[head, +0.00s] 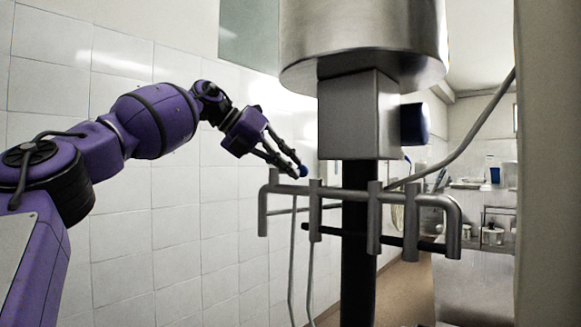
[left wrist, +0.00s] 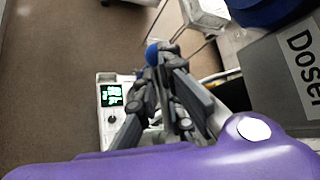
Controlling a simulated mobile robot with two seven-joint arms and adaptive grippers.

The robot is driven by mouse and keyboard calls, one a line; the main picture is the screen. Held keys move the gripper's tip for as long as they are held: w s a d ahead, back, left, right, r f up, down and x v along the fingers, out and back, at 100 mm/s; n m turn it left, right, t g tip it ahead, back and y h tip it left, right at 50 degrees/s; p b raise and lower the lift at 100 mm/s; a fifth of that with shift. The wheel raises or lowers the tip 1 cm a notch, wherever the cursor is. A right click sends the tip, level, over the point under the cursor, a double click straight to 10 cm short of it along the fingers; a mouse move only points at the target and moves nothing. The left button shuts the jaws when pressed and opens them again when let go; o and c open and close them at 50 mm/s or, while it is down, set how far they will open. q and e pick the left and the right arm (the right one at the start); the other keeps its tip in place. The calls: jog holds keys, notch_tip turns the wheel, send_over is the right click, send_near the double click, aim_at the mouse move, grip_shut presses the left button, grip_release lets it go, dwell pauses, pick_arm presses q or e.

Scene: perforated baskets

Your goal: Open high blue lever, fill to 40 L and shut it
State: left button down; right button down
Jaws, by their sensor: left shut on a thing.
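The blue lever shows as a small blue ball knob (head: 303,171) above the left end of the grey pipe rack in the head view. My left gripper (head: 292,168) reaches in from the left and is shut on it. In the left wrist view the blue knob (left wrist: 151,54) sticks out at the tips of my left gripper (left wrist: 163,62); the fingers hide the lever's stem. A white unit with a lit green display (left wrist: 112,95) and a dark dial stands below; its digits are too small to read. My right gripper is in neither view.
A grey box (head: 355,115) with a dark blue cylinder (head: 414,124) sits under a large metal vessel (head: 365,35). The pipe rack (head: 450,215) spans the black column. A panel lettered "Doser" (left wrist: 300,60) is close beside my wrist. A tiled wall (head: 205,220) stands behind my left arm.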

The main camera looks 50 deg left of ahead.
pick_arm(q)
jog(key=shift+d+f, duration=0.1)
jog(key=shift+f, duration=0.1)
jog(key=c, duration=2)
grip_release()
jog(key=shift+o, duration=0.7)
jog(key=shift+w+d+f, duration=0.1)
jog(key=shift+w, duration=0.2)
jog(key=shift+s, duration=0.1)
jog(key=v, duration=1.2)
